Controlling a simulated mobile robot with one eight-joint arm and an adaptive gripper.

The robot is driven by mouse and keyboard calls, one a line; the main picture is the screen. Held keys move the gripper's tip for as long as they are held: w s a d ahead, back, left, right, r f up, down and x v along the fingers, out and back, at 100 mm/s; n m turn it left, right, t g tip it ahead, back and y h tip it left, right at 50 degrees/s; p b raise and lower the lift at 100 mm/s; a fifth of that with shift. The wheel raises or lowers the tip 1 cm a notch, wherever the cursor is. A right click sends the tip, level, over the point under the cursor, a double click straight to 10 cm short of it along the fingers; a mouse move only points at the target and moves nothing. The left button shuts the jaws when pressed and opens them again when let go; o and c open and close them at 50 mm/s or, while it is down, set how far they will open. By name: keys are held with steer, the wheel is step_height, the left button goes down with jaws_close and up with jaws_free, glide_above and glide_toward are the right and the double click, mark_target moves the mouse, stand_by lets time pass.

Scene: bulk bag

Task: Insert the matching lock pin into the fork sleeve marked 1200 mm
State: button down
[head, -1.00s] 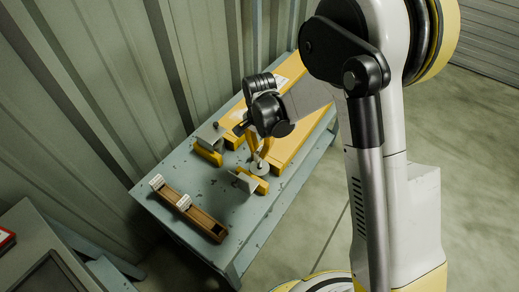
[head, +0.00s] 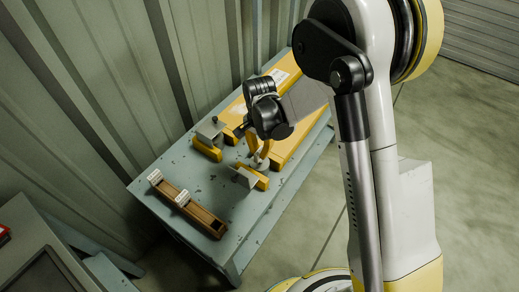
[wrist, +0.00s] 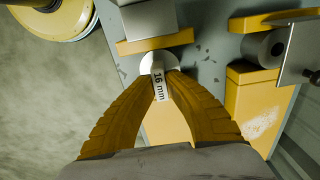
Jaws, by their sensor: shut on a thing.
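My gripper (head: 258,155) has its yellow fingers shut on a lock pin (wrist: 158,62). Its pale round end and white tag (wrist: 159,86), reading "16 mm", show between the fingertips in the wrist view. The pin is above the bench, close to the near fork sleeve (head: 259,181), a yellow piece with a grey plate; it also shows at the top of the wrist view (wrist: 155,43). I cannot tell whether they touch. A second fork sleeve (head: 207,151) with a grey plate stands to the left, behind. No 1200 mm mark is readable.
A wooden pin rack (head: 205,215) with white tags and a dark hole lies along the bench's near left edge. Yellow fork beams (head: 290,145) run along the back right of the grey-blue bench (head: 170,170). A corrugated wall stands close behind. The bench front is clear.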

steer(key=shift+f, duration=1.1)
steer(key=c, duration=1.4)
jaws_free()
steer(key=shift+c, duration=0.2)
